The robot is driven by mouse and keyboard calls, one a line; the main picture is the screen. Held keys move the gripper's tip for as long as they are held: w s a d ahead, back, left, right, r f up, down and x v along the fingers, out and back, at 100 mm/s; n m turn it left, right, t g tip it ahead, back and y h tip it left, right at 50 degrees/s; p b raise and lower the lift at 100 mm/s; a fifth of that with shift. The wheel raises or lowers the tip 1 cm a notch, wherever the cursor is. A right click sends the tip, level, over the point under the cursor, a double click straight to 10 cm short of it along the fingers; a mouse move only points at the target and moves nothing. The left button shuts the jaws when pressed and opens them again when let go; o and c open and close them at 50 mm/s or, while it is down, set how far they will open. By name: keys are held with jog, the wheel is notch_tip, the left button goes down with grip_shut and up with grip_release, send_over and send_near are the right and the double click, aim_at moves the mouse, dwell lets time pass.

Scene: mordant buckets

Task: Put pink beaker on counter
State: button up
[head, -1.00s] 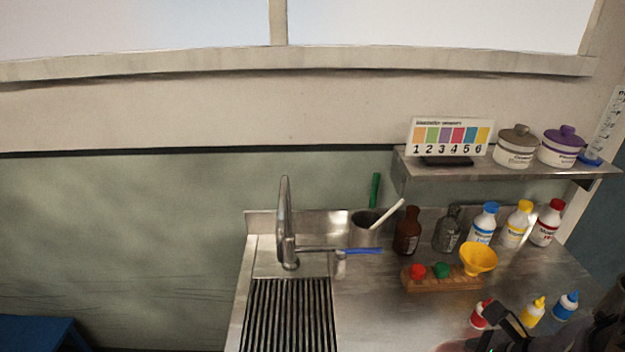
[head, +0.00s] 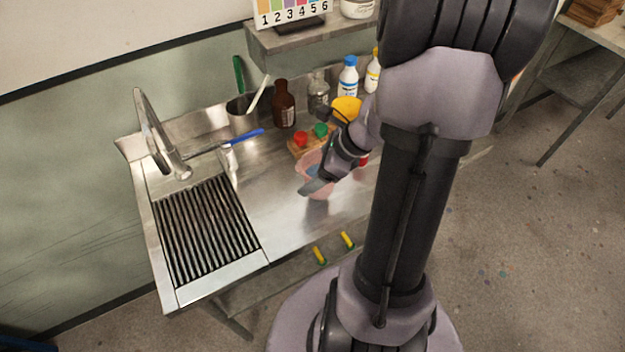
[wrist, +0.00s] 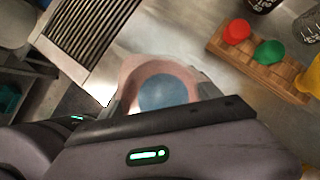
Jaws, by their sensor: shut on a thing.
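The pink beaker (head: 309,163) is over the right part of the steel counter (head: 280,212), in front of the wooden rack. My gripper (head: 318,185) is shut on it. In the wrist view the beaker (wrist: 134,72) sits between the fingers, its mouth facing the camera and a blue-grey round area inside. The beaker's lower part is hidden, and I cannot tell whether it touches the counter.
A wooden rack (head: 299,150) with red and green caps stands behind the beaker. Brown (head: 284,104) and grey bottles stand farther back. A tap (head: 160,140) and ribbed drainer (head: 205,228) are left. The counter between drainer and beaker is clear.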

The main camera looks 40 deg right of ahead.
jog(key=shift+f+b, duration=0.65)
jog(key=shift+f, duration=0.9)
jog(key=shift+f, duration=0.2)
jog(key=o, duration=1.6)
jog(key=shift+r, duration=0.1)
